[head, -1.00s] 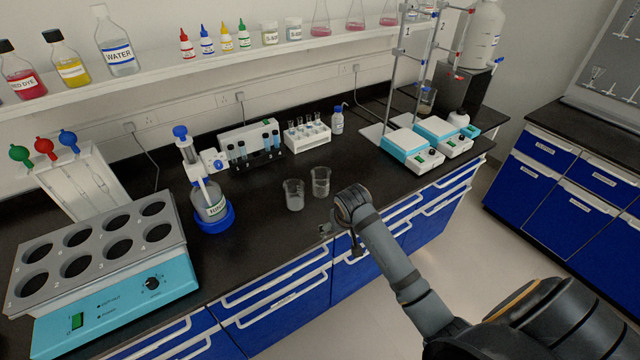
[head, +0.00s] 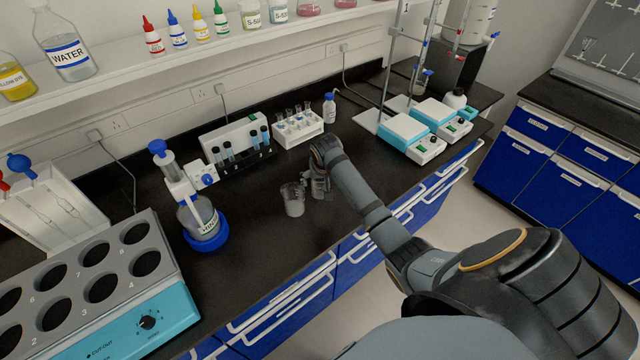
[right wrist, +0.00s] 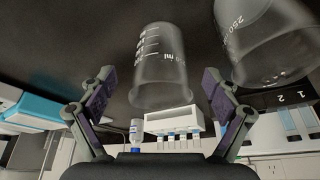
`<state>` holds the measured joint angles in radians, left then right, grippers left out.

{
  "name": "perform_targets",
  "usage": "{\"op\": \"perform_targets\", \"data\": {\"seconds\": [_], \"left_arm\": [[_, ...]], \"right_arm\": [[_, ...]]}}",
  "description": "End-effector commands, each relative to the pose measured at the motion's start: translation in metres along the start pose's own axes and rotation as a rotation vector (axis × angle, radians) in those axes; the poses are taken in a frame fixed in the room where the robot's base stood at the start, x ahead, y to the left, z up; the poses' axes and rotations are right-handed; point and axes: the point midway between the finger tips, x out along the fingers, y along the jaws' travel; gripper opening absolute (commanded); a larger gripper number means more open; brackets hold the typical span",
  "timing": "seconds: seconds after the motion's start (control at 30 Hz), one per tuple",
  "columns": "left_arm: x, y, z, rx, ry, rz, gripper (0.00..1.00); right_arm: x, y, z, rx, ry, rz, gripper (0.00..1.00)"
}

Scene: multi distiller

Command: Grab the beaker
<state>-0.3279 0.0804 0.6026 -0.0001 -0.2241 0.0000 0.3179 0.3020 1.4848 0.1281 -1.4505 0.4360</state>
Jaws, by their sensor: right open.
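Two clear glass beakers stand on the black bench. The left beaker (head: 292,200) is in plain view. The right beaker (head: 319,189) is partly hidden by my right gripper (head: 309,182). In the right wrist view, which shows the scene upside down, the right beaker (right wrist: 161,62) lies in line with the gap between the two spread fingers of my right gripper (right wrist: 157,88). The left beaker (right wrist: 265,42) shows outside the fingers there. My right gripper is open; I cannot tell whether a finger touches glass. My left gripper is not in view.
A white tube rack (head: 298,128) and a small blue-capped bottle (head: 329,108) stand behind the beakers. A dispenser bottle (head: 198,218) stands to the left. Hotplates (head: 405,133) with stands are to the right.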

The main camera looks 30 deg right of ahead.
Motion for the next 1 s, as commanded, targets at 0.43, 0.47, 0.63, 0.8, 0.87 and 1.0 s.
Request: {"op": "perform_targets", "data": {"seconds": [0.43,0.47,0.63,0.8,0.87,1.0], "left_arm": [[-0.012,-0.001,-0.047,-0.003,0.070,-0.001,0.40],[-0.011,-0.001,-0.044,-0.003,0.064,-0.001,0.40],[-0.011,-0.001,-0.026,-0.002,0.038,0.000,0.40],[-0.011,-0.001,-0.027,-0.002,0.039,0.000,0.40],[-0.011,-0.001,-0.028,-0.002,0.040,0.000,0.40],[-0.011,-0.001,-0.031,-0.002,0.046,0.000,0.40]], "right_arm": [[0.040,-0.001,-0.006,0.000,-0.003,0.000,0.89],[0.045,-0.001,-0.006,0.000,-0.002,0.000,0.89],[0.057,-0.001,-0.005,-0.002,0.000,0.000,0.89],[0.057,-0.001,-0.005,-0.002,0.000,0.000,0.89],[0.057,-0.001,-0.005,-0.002,0.000,0.000,0.82],[0.057,-0.001,-0.005,-0.002,0.000,0.000,0.63]]}}
